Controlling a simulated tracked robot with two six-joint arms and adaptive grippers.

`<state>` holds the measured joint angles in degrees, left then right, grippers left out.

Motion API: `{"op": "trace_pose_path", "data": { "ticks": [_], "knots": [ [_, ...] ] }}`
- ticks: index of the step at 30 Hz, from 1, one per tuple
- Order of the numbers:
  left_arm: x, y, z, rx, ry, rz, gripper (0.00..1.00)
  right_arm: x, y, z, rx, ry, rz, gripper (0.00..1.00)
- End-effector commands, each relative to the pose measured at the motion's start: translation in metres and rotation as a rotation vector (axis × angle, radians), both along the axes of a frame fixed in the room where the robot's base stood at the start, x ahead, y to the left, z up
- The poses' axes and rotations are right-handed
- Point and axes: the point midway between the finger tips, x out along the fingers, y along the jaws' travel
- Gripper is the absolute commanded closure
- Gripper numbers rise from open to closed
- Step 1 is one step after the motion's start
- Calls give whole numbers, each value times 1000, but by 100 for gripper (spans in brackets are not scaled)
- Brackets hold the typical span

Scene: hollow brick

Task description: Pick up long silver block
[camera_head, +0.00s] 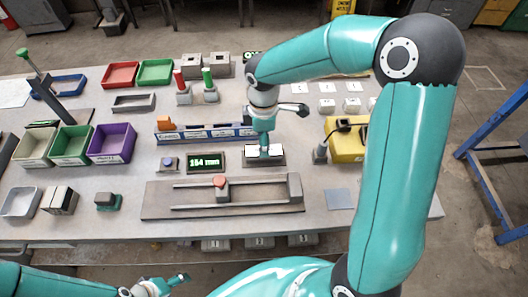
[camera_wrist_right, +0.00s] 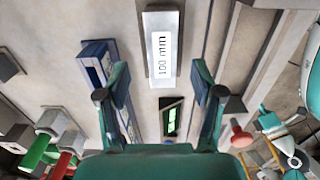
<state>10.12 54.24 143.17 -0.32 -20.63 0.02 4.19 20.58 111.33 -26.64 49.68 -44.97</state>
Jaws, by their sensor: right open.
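A silver block labelled "100 mm" (camera_wrist_right: 162,48) lies in a narrow dark holder. In the head view the block (camera_head: 264,151) is partly covered by my right gripper (camera_head: 264,138). In the right wrist view my right gripper (camera_wrist_right: 160,84) is open, with its fingers spread wider than the block. The block lies ahead of the fingertips, roughly centred between them, and nothing is held. My left gripper (camera_head: 178,281) is low at the bottom left of the head view, away from the table top; its jaws are too small to read.
A display reading "154 mm" (camera_head: 206,161) stands left of the block, and a blue rack (camera_head: 195,133) lies behind it. A long slide fixture (camera_head: 225,195) lies in front. A yellow box (camera_head: 345,146) stands right. Green (camera_head: 72,146) and purple (camera_head: 111,143) bins stand far left.

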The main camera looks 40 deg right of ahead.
Motion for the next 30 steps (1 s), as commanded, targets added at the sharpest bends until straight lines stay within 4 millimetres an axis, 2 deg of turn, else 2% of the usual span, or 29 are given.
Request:
{"op": "trace_pose_path", "data": {
  "ticks": [10, 19, 20, 30],
  "knots": [
    [0, 0, 11, 0, 0, 0, 29, -2, 1, -43, 0, 4, 2, 33],
    [0, 0, 10, 0, 0, 0, 29, -1, 1, -49, 0, 2, 2, 33],
    [0, 0, 10, 0, 0, 0, 29, -1, 1, -49, 0, 2, 2, 37],
    [0, 0, 10, 0, 0, 0, 29, -1, 1, -49, 1, 1, 2, 93]
  ]
}}
